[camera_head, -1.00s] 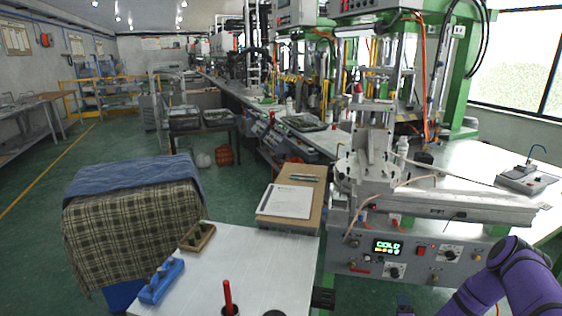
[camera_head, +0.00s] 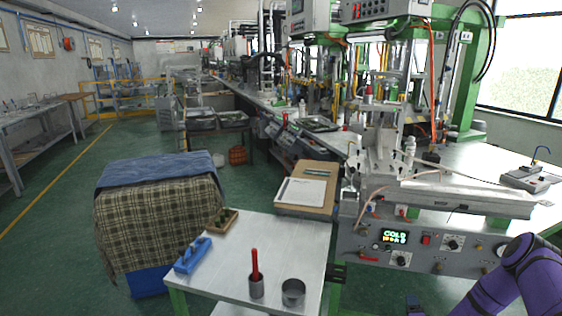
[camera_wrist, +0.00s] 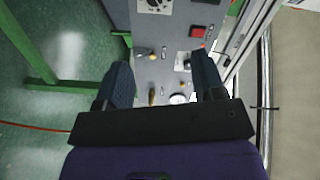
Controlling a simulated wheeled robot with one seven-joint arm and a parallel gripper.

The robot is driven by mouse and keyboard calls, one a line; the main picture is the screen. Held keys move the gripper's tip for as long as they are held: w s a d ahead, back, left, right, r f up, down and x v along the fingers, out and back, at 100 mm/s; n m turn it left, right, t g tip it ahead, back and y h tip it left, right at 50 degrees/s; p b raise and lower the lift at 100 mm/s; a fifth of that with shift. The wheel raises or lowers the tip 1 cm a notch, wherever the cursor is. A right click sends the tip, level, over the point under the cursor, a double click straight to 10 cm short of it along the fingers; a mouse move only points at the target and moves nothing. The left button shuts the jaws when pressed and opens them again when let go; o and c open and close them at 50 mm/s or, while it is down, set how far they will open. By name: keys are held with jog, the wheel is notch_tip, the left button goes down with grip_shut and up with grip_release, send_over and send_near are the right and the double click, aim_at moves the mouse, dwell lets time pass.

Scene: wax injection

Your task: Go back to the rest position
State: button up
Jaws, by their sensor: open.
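My gripper (camera_wrist: 165,85) is open and empty in the wrist view, its two dark fingers apart. Between and beyond them shows the grey control panel (camera_wrist: 172,40) of the wax injection machine, with knobs and a red button. In the head view my purple arm is at the lower right, in front of the machine's panel (camera_head: 430,243) with its lit display. The gripper itself is not visible in the head view.
A small metal table (camera_head: 285,240) at bottom centre holds a blue block (camera_head: 193,255), a red-handled tool in a cup (camera_head: 256,285) and a metal cup (camera_head: 293,292). A cloth-covered stool (camera_head: 155,225) stands left of it. Green floor (camera_head: 60,220) is open farther left.

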jog(key=w+r+n+g+y, duration=0.1)
jog(key=w+r+n, duration=0.2)
jog(key=r, duration=0.4)
jog(key=w+a+r+n+g+y, duration=0.1)
jog(key=w+r+n+y, duration=0.2)
jog(key=r, duration=0.5)
jog(key=w+r+n+g, duration=0.1)
jog(key=w+r+n, duration=0.1)
jog(key=w+r, duration=0.35)
jog(key=s+a+r+n+g, duration=0.2)
jog(key=s+a+r+n, duration=0.1)
jog(key=r, duration=0.9)
jog(key=s+a+r+n+g, duration=0.2)
jog(key=s+r, duration=0.1)
jog(key=r, duration=0.8)
jog(key=s+a+r+n+g+h, duration=0.1)
jog(key=s+a+r, duration=0.2)
jog(key=s+r, duration=0.55)
jog(key=s+a+r+n+g+h, duration=0.1)
jog(key=s+a+r, duration=0.2)
jog(key=s+r, duration=0.5)
jog(key=s+a+r+n+g, duration=0.1)
jog(key=s+a, duration=0.1)
jog(key=s, duration=1)
jog(key=s+a+r+n+g+y, duration=0.1)
jog(key=s+a+r+g, duration=0.1)
jog(key=s, duration=1.1)
jog(key=shift+s+n+y, duration=0.2)
jog(key=shift+n+y, duration=0.1)
